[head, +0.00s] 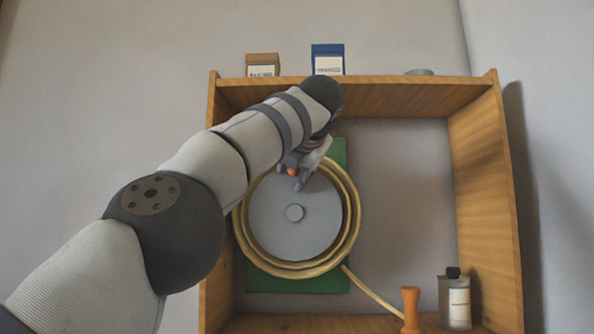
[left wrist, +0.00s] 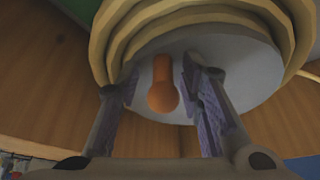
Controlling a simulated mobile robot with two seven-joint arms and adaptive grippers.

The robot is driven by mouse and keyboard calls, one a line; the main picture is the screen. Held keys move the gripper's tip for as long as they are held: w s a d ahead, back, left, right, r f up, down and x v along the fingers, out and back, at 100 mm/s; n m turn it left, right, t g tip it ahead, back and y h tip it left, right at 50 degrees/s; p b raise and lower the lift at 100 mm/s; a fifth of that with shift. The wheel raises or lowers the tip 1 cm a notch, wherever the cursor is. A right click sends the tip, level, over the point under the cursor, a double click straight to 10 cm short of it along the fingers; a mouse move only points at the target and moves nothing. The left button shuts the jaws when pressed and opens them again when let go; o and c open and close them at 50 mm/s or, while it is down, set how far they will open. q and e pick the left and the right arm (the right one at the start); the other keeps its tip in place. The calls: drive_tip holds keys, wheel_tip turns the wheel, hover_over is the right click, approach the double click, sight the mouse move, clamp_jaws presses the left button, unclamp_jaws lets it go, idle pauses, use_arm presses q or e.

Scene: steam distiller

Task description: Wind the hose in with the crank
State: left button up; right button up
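The hose reel has a round grey disc (head: 275,225) with a small hub and a tan hose (head: 353,232) coiled around it, on a green backing plate (head: 300,284). An orange crank handle (head: 292,171) stands out from the disc near its top; the left wrist view shows the handle (left wrist: 162,88) whole. My left gripper (head: 302,176) is at the handle. In the left wrist view the gripper (left wrist: 160,85) is open, its fingers on either side of the handle with gaps showing. I cannot tell how deep the handle sits between them. My right gripper is out of view.
The reel is inside a wooden shelf frame (head: 482,150). The hose's loose end runs to an orange nozzle (head: 410,308) at the bottom, beside a grey bottle (head: 455,300). A brown box (head: 263,66) and a blue box (head: 328,60) stand on top.

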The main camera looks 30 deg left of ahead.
use_arm(q)
drive_tip(key=shift+a+f, duration=0.1)
drive_tip(key=shift+a, duration=0.1)
drive_tip(key=shift+d, duration=0.1)
drive_tip(key=shift+d, duration=0.15)
drive_tip(key=v, duration=1.1)
drive_tip(key=shift+s+d+r, duration=0.2)
drive_tip(key=shift+s+r, duration=0.05)
drive_tip(key=shift+s, duration=0.05)
